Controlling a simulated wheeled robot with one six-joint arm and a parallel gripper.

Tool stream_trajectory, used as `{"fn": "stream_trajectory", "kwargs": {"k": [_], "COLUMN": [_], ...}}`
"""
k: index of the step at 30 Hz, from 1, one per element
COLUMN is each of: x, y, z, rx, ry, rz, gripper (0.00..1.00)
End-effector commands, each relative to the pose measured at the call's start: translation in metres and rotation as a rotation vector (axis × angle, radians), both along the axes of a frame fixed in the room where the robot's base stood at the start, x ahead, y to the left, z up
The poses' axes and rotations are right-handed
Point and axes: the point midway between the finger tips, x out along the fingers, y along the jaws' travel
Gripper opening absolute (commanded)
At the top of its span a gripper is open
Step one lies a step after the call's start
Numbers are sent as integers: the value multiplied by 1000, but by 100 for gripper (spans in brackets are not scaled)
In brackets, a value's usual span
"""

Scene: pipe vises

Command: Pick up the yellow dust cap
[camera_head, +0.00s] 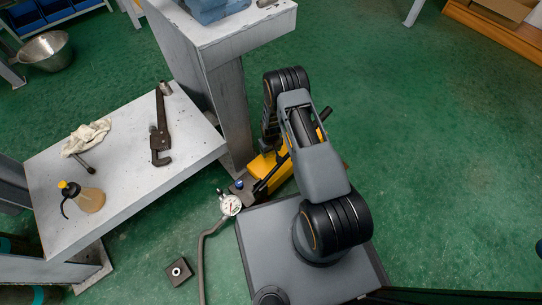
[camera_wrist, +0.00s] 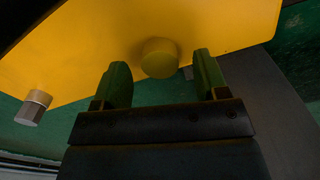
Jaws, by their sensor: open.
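The yellow dust cap (camera_wrist: 159,57) is a short round knob on a yellow body (camera_wrist: 80,45) in the wrist view. My gripper (camera_wrist: 161,72) is open, with one green-tinted finger to the left of the cap and one to the right. The cap shows between the fingertips with a gap on both sides. I cannot tell how far the tips reach along it. In the head view the yellow body (camera_head: 268,166) stands on the floor beside a grey bench leg. My arm hides part of it, and I cannot make out the cap there.
A metal hex fitting (camera_wrist: 34,107) sticks out at the left of the yellow body. A dial gauge (camera_head: 230,205) with a hose stands close by. The low bench (camera_head: 120,180) holds a pipe wrench (camera_head: 159,130), rag and oil bottle (camera_head: 88,199). Green floor is clear at right.

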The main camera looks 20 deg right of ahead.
Motion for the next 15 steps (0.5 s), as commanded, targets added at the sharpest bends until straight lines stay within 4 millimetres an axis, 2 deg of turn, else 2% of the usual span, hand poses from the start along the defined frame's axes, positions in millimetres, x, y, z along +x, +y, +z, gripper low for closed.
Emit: {"fn": "stream_trajectory", "kwargs": {"k": [1,3,11,15], "x": [0,0,0,0], "y": [0,0,0,0], "z": [-12,-18,-18,-18], "rx": [0,0,0,0], "ry": [1,0,0,0], "rz": [0,0,0,0], "gripper": [67,67,66,53]}}
